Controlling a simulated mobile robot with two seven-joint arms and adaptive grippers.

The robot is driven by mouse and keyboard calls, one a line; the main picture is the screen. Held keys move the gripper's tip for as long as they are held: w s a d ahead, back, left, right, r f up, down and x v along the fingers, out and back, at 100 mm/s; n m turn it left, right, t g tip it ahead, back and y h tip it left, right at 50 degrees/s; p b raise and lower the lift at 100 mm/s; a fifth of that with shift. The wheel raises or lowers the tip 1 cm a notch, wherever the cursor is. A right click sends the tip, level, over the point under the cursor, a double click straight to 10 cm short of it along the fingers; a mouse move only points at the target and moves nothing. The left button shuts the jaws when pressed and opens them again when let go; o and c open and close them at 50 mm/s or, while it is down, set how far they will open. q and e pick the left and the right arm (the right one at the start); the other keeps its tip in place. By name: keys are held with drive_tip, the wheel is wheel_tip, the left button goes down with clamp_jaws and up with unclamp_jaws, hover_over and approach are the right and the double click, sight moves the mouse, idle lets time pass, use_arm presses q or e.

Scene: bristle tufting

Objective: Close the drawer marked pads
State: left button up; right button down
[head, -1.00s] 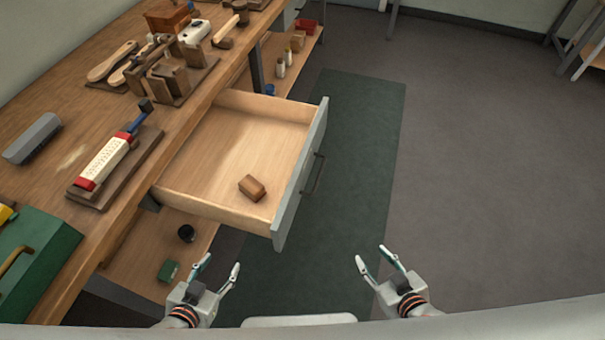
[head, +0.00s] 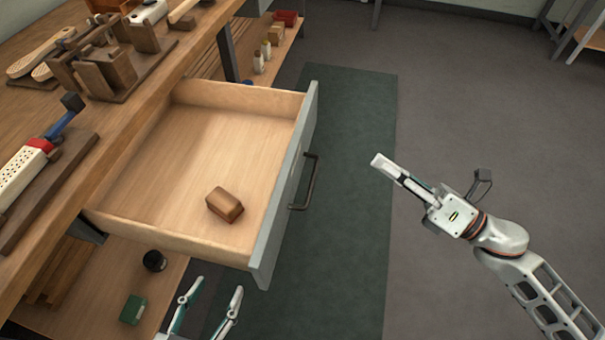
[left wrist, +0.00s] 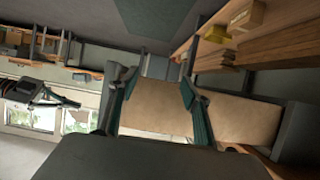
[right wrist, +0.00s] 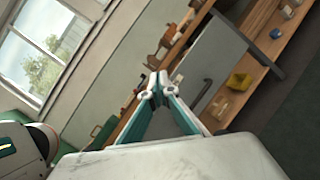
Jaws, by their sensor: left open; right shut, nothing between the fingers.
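The drawer (head: 190,140) stands pulled out from the workbench, with a grey front (head: 284,200) and a dark bar handle (head: 306,182). No marking is readable on it. One brown wooden block (head: 225,204) lies on its floor. My right gripper (head: 378,160) is shut and empty, to the right of the handle and apart from it. In the right wrist view its fingertips (right wrist: 157,88) meet, with the grey front (right wrist: 215,60) and handle beyond. My left gripper (head: 215,288) is open and empty, below the drawer's near corner.
The workbench (head: 120,115) holds a wooden fixture (head: 105,75), brushes and a red-and-white tool (head: 22,170). A lower shelf carries a dark round item (head: 154,261) and a green box (head: 132,310). The floor right of the green mat (head: 350,120) is clear.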

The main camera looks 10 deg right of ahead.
wheel_tip(320, 180, down, 7)
drive_tip(key=s+a+n+g+y+b, duration=0.15)
drive_tip(key=n+g+b, duration=0.35)
drive_tip(key=n, duration=0.6)
drive_tip(key=n+g+p, duration=0.2)
approach(292, 177)
drive_tip(key=shift+y, duration=0.25)
drive_tip(key=x, duration=0.7)
use_arm(q)
drive_tip(key=shift+d+f, duration=0.2)
drive_tip(key=shift+f, duration=0.6)
